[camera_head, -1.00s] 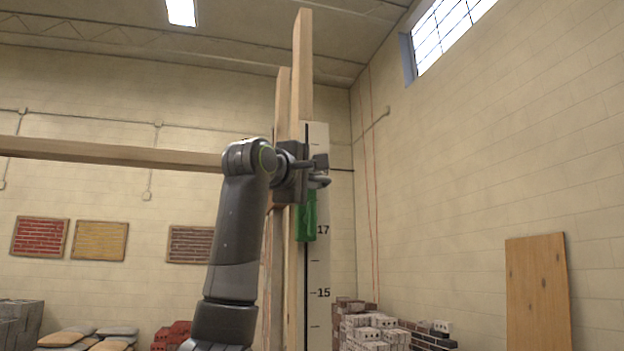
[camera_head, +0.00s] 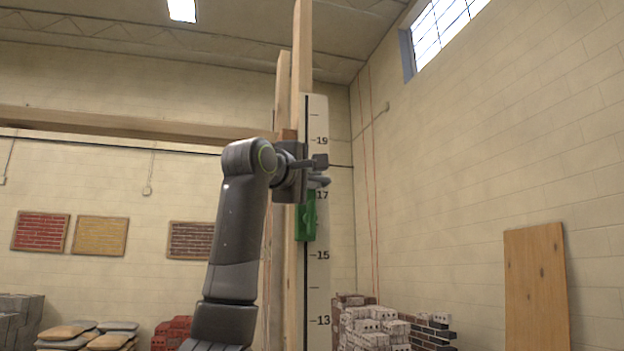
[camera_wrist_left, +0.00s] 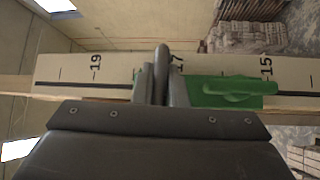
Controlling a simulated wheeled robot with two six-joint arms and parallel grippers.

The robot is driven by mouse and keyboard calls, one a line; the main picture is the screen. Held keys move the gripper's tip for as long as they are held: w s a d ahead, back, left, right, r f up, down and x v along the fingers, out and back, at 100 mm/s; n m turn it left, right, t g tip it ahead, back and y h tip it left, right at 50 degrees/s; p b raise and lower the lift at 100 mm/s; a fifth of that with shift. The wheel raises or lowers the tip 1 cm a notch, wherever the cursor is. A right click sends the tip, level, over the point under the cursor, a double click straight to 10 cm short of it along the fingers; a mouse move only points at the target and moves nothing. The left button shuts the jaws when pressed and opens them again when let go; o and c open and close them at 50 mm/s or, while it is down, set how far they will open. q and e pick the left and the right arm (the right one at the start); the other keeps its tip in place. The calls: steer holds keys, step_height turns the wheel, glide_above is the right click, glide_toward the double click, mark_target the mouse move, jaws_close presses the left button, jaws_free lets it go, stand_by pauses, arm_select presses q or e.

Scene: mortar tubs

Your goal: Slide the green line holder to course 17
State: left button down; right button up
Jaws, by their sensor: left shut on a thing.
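The green line holder (camera_head: 305,222) sits on the upright board with the course scale (camera_head: 318,285), which is marked with odd numbers. In the head view the holder's upper end is close to the 17 mark and its lower end is above 15. My left gripper (camera_head: 320,171) is shut on the holder's upper part and hides some of it. In the left wrist view the holder (camera_wrist_left: 235,92) reaches from between 19 and 17 to past 15. The gripper's fingers (camera_wrist_left: 163,75) partly cover the 17. My right gripper is not in view.
Wooden posts (camera_head: 302,60) stand along the scale board, and a long beam (camera_head: 120,122) runs to the left. Brick stacks (camera_head: 375,325) stand low behind on the right, and a wooden panel (camera_head: 536,290) leans on the right wall. The air right of the board is free.

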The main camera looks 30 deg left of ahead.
mark_target(312, 205)
arm_select(q)
step_height(312, 205, down, 6)
steer(key=b, duration=0.4)
steer(key=shift+r+b, duration=0.1)
steer(key=shift+b, duration=0.2)
steer(key=shift+r, duration=0.1)
steer(key=c, duration=1.5)
jaws_free()
steer(key=shift+o, duration=0.2)
steer(key=shift+s, duration=0.1)
